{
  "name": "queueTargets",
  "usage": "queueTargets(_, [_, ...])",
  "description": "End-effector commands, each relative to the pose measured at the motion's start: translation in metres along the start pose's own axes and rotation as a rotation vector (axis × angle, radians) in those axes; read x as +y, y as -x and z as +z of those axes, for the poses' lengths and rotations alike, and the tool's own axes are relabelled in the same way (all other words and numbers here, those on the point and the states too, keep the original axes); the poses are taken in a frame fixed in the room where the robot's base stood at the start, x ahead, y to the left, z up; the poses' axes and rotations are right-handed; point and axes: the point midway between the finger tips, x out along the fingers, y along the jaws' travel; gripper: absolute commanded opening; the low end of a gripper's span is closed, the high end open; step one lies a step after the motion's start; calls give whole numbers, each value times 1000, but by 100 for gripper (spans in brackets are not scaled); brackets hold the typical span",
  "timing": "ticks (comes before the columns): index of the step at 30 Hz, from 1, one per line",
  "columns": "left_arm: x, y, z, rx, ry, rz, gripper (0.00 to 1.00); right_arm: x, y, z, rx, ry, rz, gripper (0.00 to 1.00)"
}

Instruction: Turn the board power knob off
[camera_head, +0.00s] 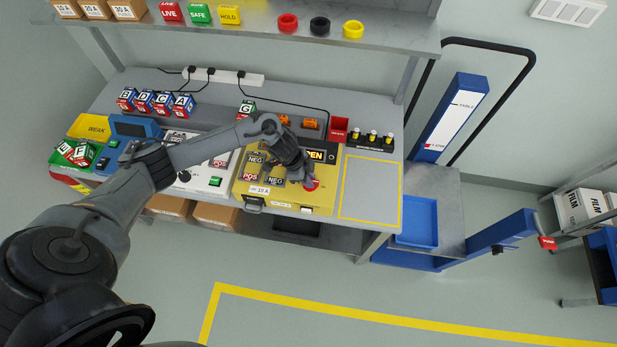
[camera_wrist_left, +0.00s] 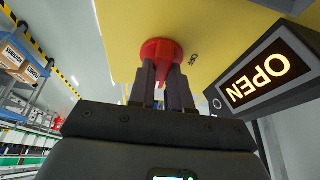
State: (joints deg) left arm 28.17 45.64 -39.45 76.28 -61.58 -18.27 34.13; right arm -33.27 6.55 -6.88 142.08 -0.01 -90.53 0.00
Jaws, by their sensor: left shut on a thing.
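The board power knob is a round red knob (camera_head: 311,184) at the right front of the yellow test board (camera_head: 325,200). In the left wrist view the red knob (camera_wrist_left: 161,50) sits on the yellow face. My left gripper (camera_head: 306,180) reaches over the board from the left, and its two fingers (camera_wrist_left: 162,75) are shut on the knob's raised grip. Part of the grip is hidden between the fingers. A lit display (camera_wrist_left: 262,80) reading OPEN stands beside the knob. My right gripper is not in view.
A white unit (camera_head: 205,185) and blocks marked NEG and POS are beside the arm. A yellow-outlined clear area (camera_head: 370,190) lies right of the board. A shelf (camera_head: 370,35) overhangs the back of the bench. A blue tray (camera_head: 416,222) stands at the right.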

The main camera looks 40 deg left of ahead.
Motion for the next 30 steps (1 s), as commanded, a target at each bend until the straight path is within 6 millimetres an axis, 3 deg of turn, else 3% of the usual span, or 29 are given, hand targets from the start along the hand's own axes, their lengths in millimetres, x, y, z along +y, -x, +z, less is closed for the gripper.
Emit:
queueTargets(11, [4, 6, -2, -1, 197, -77, 0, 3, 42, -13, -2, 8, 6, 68])
queueTargets(30, [7, 3, -4, -2, 757, -308, 0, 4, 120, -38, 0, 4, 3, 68])
